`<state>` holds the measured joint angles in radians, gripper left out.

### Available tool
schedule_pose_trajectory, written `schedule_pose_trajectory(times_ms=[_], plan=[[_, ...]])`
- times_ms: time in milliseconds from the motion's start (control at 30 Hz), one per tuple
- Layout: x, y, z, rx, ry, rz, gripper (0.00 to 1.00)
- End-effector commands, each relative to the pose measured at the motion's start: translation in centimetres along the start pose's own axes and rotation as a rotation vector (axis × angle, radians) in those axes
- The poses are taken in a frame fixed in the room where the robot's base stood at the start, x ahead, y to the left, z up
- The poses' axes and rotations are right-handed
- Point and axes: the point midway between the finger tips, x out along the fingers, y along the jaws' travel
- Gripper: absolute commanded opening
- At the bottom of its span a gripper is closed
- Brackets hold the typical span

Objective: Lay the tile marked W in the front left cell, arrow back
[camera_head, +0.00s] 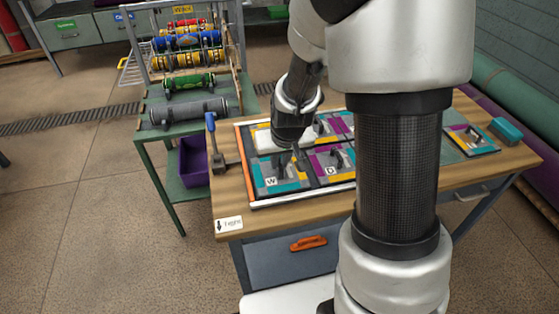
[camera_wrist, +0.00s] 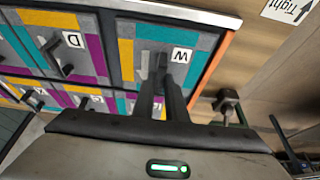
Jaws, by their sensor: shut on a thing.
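In the wrist view the W tile (camera_wrist: 203,42) fills the space between a dark divider and the orange-edged rim. My gripper (camera_wrist: 162,92) is shut on its dark upright handle; it also shows in the head view (camera_head: 282,160). I cannot make out an arrow on the tile.
The D tile (camera_head: 334,174) sits to the right, with other tiles behind. A blue-handled tool (camera_head: 216,140) stands close left of the tray. A separate tile (camera_head: 470,140) and a teal block (camera_head: 507,130) lie at the right.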

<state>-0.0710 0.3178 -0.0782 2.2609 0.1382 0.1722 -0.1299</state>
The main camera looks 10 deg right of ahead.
Motion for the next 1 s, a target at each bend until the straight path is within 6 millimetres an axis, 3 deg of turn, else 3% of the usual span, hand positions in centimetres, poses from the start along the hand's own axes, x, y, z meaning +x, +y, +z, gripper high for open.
schedule_pose_trajectory(times_ms=[67,100,200,600,1000], plan=[[0.4,0.0,0.1,0.000,0.001,0.000,0.00],[0.3,0.0,0.1,0.000,0.000,0.000,0.15],[0.2,0.0,0.1,0.000,0.000,0.000,0.31],[-0.6,0.0,-0.2,0.000,0.002,0.000,0.31],[-8.8,-0.1,-0.2,-0.001,0.004,-0.001,0.31]])
